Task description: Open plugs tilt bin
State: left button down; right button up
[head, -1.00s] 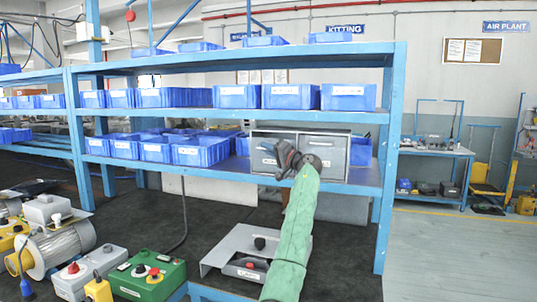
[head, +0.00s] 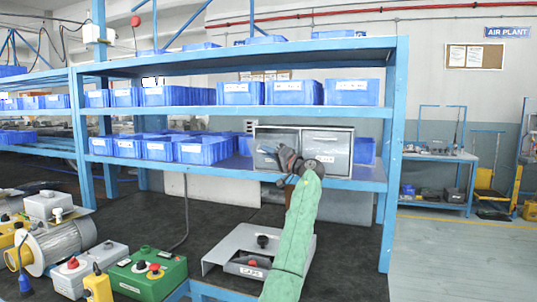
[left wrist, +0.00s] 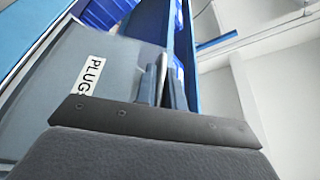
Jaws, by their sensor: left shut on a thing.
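My left gripper (head: 284,154), on the green-sleeved arm, is at the front of this unit and covers part of the left bin front (head: 266,141). In the left wrist view a grey panel with a PLUGS label (left wrist: 89,76), partly cut off, lies left of the fingers. There the left gripper (left wrist: 163,78) is shut on a thin pale piece, apparently the bin's handle. How far the bin is tilted is unclear. My right gripper is out of view.
Blue bins (head: 202,150) stand left of the unit, and more blue bins (head: 295,92) are on the shelf above. A blue rack post (head: 390,165) is close on the right. A grey box with a knob (head: 262,243) sits on the dark bench below.

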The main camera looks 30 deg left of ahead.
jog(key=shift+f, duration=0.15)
pick_arm(q)
jog(key=c, duration=1.5)
grip_release()
